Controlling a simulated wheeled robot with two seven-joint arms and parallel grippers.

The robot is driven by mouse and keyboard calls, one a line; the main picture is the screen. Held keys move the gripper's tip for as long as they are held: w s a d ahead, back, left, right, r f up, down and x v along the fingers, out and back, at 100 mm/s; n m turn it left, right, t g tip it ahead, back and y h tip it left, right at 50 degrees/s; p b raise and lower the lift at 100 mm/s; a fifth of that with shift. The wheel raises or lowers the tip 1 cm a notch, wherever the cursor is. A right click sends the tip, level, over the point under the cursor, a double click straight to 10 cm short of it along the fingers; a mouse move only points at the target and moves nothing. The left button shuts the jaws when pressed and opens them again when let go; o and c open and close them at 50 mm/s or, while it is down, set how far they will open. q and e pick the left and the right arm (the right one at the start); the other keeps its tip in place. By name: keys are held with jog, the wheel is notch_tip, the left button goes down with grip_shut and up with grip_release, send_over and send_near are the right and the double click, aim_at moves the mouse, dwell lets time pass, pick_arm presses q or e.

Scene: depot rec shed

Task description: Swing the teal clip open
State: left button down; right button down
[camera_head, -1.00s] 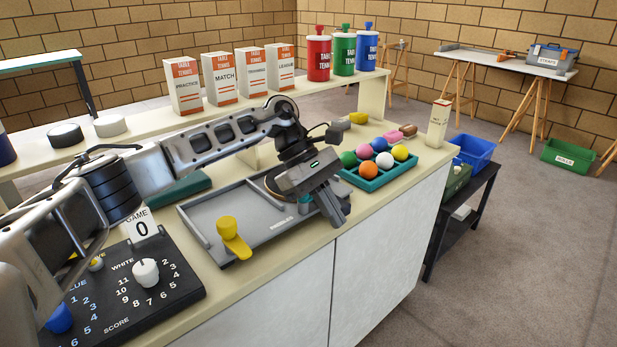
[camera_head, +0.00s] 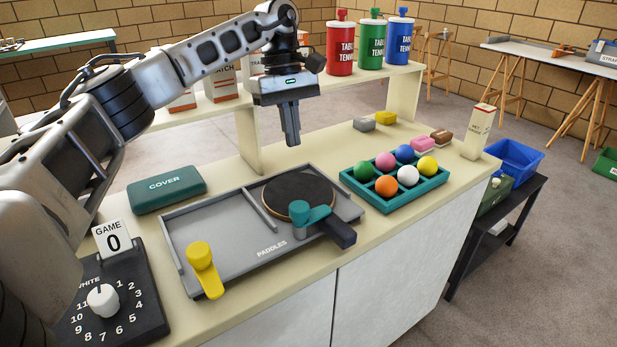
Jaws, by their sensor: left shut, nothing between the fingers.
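The teal clip (camera_head: 300,212) is at the front right of the grey paddle tray (camera_head: 222,232). Its upright knob stands near the tray's front edge, and its flat tongue points right, lying over the neck of the dark paddle (camera_head: 296,187). The paddle's black handle (camera_head: 338,232) sticks out past the tray's front right edge. My left gripper (camera_head: 292,141) is shut and empty, pointing down in the air above and behind the paddle, clear of the clip. My right gripper is not in view.
A teal ball tray (camera_head: 392,203) with several balls is to the right. The teal cover (camera_head: 166,190) and black score board (camera_head: 140,300) are left. A shelf (camera_head: 250,142) with bottles stands behind.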

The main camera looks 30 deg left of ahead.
aim_at(311, 210)
pick_arm(q)
jog(key=x, duration=0.9)
jog(key=d, duration=0.1)
jog(key=s+d, duration=0.1)
jog(key=d, duration=0.1)
jog(key=shift+s+f, duration=0.2)
jog(key=shift+f, duration=0.15)
jog(key=shift+s+d, duration=0.15)
jog(key=shift+d, duration=0.1)
jog(key=shift+s+d, duration=0.1)
jog(key=shift+d, duration=0.1)
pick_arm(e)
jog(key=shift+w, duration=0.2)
pick_arm(q)
jog(key=shift+a, duration=0.1)
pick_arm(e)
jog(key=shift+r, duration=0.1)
